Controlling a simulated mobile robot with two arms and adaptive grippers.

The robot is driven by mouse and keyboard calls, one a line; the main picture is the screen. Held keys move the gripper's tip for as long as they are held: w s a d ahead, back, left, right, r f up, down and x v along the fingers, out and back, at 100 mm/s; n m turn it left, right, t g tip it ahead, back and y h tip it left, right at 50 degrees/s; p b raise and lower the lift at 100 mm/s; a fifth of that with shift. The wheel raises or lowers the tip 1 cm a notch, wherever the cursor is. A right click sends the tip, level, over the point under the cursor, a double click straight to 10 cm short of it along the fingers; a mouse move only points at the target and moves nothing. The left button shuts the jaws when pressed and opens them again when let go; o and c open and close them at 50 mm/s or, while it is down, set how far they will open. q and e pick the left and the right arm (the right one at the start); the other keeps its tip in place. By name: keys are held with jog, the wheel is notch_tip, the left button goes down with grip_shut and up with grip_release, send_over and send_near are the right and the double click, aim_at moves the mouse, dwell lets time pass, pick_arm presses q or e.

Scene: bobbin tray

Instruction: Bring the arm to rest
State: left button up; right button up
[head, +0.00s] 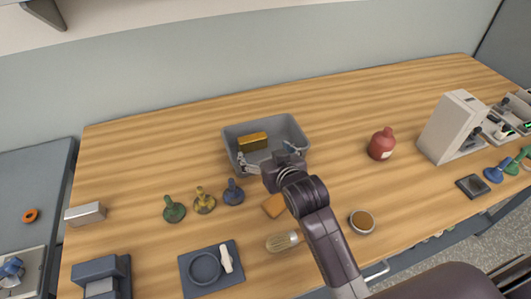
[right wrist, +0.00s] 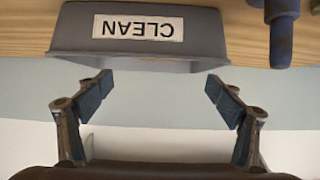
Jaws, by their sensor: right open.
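My right gripper (head: 268,158) is open, with its two fingers spread at the near side of a grey tray (head: 297,127). In the right wrist view the open fingers (right wrist: 160,90) have nothing between them. The tray (right wrist: 210,45) lies just beyond them there, with a label reading CLEAN, upside down in that view. I cannot tell whether the fingers touch the tray. A gold-brown block (head: 252,142) is inside the tray. My left gripper is in neither view.
An orange-brown block (head: 274,205), a brush (head: 284,241) and a round dish (head: 361,221) lie near my arm. A red bottle (head: 381,144) stands right. The table's back is clear.

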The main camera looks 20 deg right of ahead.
jog(key=shift+s+r, duration=0.1)
jog(key=shift+s, duration=0.15)
dwell(0.3)
